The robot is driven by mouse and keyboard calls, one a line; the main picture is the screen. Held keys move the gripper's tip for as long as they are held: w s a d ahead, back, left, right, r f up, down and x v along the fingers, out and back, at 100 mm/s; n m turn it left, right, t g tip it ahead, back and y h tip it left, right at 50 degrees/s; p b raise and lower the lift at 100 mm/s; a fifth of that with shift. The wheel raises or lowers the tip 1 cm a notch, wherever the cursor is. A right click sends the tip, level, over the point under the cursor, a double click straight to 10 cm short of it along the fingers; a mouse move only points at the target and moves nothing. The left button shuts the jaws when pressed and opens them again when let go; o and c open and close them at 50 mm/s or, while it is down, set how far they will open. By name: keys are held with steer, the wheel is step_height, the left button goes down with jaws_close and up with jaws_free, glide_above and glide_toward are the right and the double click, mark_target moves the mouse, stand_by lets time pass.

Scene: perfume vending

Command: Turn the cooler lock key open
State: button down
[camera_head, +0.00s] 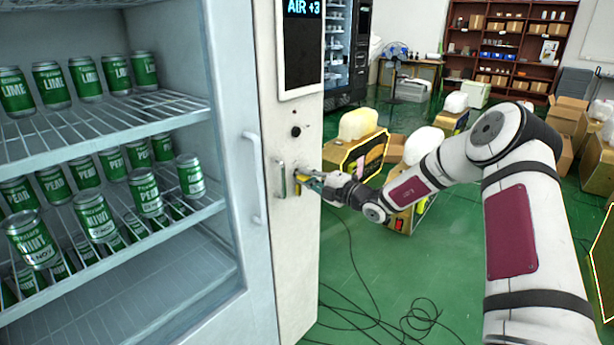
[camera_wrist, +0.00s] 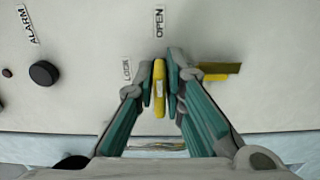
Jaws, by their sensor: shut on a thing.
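The yellow cooler key (camera_wrist: 159,88) is between my fingertips in the wrist view, with its long side running up and down the picture. My gripper (camera_wrist: 160,84) is shut on it, one finger pad on each side. The OPEN label (camera_wrist: 159,20) is straight above the key, and the LOCK label (camera_wrist: 126,70) is to its upper left. In the head view my gripper (camera_head: 308,181) is at the cooler's white side panel (camera_head: 295,235), and a bit of yellow shows there. The keyhole is hidden by the key and fingers.
A brass-yellow piece (camera_wrist: 219,72) sits right of my fingers. A black button (camera_wrist: 43,73) is near the ALARM label (camera_wrist: 27,24). A metal handle (camera_head: 281,179) stands beside my gripper. The cooler (camera_head: 130,103) holds several green cans. Cables (camera_head: 375,315) lie on the green floor.

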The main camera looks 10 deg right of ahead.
stand_by(0.3)
steer(key=c, duration=1.7)
jaws_free()
steer(key=v, duration=1.2)
